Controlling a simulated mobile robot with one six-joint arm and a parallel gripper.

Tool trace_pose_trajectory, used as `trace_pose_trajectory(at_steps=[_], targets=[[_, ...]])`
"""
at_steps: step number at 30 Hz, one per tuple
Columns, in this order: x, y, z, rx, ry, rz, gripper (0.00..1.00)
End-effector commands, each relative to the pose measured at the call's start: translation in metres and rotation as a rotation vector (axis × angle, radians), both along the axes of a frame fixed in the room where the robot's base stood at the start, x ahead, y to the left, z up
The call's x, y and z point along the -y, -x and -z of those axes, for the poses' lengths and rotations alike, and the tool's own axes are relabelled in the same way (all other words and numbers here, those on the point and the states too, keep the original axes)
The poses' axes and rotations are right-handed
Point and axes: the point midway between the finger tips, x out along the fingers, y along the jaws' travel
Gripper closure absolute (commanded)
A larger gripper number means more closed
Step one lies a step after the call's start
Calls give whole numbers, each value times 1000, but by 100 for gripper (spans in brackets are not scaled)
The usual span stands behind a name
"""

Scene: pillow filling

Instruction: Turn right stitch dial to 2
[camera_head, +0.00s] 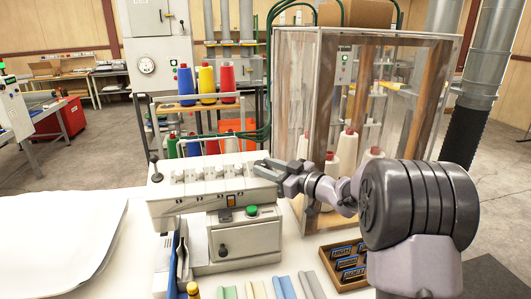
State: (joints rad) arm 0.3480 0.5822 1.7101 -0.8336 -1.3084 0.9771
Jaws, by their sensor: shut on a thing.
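The white machine (185,207) stands on the table at centre left. A row of small pale dials (213,173) runs along its top. My gripper (261,165) reaches in from the right to the right end of this row. It is shut on the right stitch dial there, which the fingers mostly hide. The dial's pointer and numbers are too small to read.
The machine's front has an orange switch, a green button (252,211) and a black knob (222,250). A clear-walled cabinet with thread cones (347,152) stands close behind my arm. A wooden tray (343,279) and coloured rolls lie in front. White fabric (55,240) covers the left.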

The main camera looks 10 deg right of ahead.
Motion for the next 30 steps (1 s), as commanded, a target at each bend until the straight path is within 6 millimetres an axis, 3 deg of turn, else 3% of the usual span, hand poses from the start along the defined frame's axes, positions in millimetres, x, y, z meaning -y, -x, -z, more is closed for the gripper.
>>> trace_pose_trajectory(at_steps=[1,12,29,30], targets=[[2,-2,-9,1,8,-23,100],[3,-4,-6,6,59,-164,100],[3,-5,-5,8,68,-189,100],[3,-5,-5,8,68,-189,64]])
